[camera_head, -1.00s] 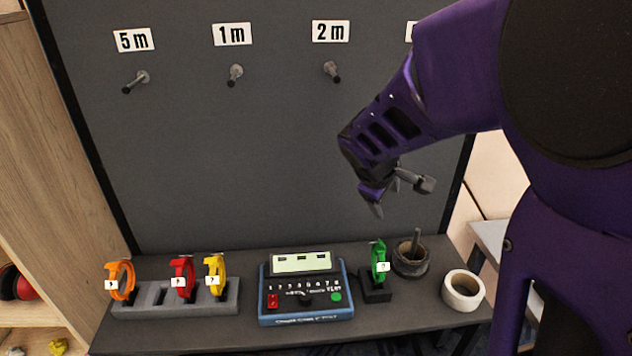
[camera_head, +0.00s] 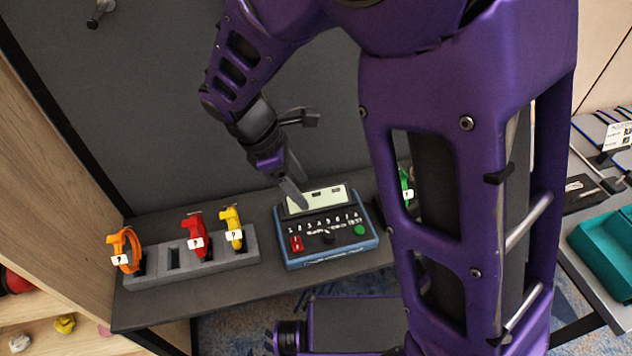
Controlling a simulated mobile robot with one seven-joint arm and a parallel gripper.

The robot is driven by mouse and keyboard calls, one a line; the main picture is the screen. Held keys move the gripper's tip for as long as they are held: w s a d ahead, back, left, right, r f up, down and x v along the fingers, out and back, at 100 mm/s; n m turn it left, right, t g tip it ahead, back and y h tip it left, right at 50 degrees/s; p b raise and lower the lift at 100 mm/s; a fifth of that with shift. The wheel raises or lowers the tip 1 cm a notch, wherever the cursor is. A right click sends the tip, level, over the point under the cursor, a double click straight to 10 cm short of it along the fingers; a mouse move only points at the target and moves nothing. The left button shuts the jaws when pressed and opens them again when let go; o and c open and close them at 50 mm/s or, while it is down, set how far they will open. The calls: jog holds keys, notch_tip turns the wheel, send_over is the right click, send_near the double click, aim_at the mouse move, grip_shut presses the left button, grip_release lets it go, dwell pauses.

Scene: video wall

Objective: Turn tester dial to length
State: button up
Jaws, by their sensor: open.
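The tester (camera_head: 330,254) is a blue-cased box on the dark shelf, with a pale display (camera_head: 317,199), a row of numbers, a red switch and a green button. Its dark dial (camera_head: 328,238) sits in the middle of the panel, below the numbers. The dial's exact setting is too small to read. My gripper (camera_head: 297,197) is open above the tester, its fingers pointing down in front of the display. It appears empty, and I cannot tell whether a finger touches the tester.
Orange (camera_head: 127,252), red (camera_head: 195,235) and yellow (camera_head: 233,229) tagged cable coils stand in a grey rack (camera_head: 215,260) to the left. A green coil (camera_head: 405,186) is partly hidden behind my arm. Grey wall panel behind; teal tray (camera_head: 606,250) at right.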

jog(key=b, duration=0.2)
send_near(330, 233)
jog(key=x, duration=0.8)
jog(key=shift+f, duration=0.3)
grip_shut()
